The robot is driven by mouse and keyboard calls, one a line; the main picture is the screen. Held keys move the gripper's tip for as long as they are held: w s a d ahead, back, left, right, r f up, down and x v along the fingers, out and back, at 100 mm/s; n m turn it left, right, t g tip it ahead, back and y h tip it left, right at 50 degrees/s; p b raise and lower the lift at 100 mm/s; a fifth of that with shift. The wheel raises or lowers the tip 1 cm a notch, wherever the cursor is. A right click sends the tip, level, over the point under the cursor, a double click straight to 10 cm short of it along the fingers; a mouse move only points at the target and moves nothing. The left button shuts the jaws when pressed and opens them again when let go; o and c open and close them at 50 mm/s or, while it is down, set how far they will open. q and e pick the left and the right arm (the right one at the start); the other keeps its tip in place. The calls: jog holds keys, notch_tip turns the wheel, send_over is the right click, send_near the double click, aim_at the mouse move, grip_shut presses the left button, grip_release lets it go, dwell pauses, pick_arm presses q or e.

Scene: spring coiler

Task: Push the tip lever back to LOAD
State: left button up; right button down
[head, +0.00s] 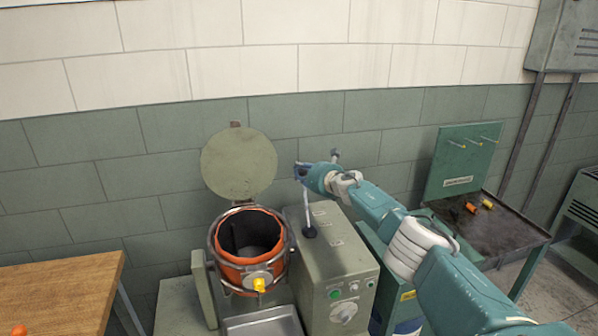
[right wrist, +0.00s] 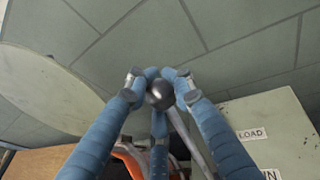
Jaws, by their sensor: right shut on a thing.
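The tip lever (head: 306,208) rises from a black boot on top of the green-grey control cabinet (head: 340,255). My right gripper (head: 302,171) is at the lever's upper end in the head view. In the right wrist view, the blue fingers (right wrist: 160,88) are closed around the lever's dark ball knob (right wrist: 159,94), and the metal rod (right wrist: 190,140) runs down to the right. A LOAD label (right wrist: 251,133) shows on the cabinet top, with a partly cut-off label below it. My left gripper is not in view.
An orange-lined drum (head: 248,243) with a raised round lid (head: 238,162) stands left of the cabinet. A metal tray (head: 262,325) sits below it. A wooden table (head: 60,295) is at left; a dark-topped bench (head: 500,232) with a green pegboard is at right.

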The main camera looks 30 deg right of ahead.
jog(key=shift+s+d+f, duration=0.25)
jog(key=shift+d+f, duration=0.1)
jog(key=shift+f, duration=0.25)
dwell(0.3)
jog(key=c, duration=1.7)
grip_release()
jog(key=shift+c, duration=0.2)
jog(key=o, duration=0.3)
jog(key=shift+w+d, duration=0.15)
jog(key=shift+d, duration=0.05)
jog(key=shift+a+r, duration=0.15)
jog(key=shift+r, duration=0.2)
jog(key=shift+s+r, duration=0.2)
jog(key=shift+s, duration=0.05)
jog(key=v, duration=1.1)
jog(key=shift+s, duration=0.3)
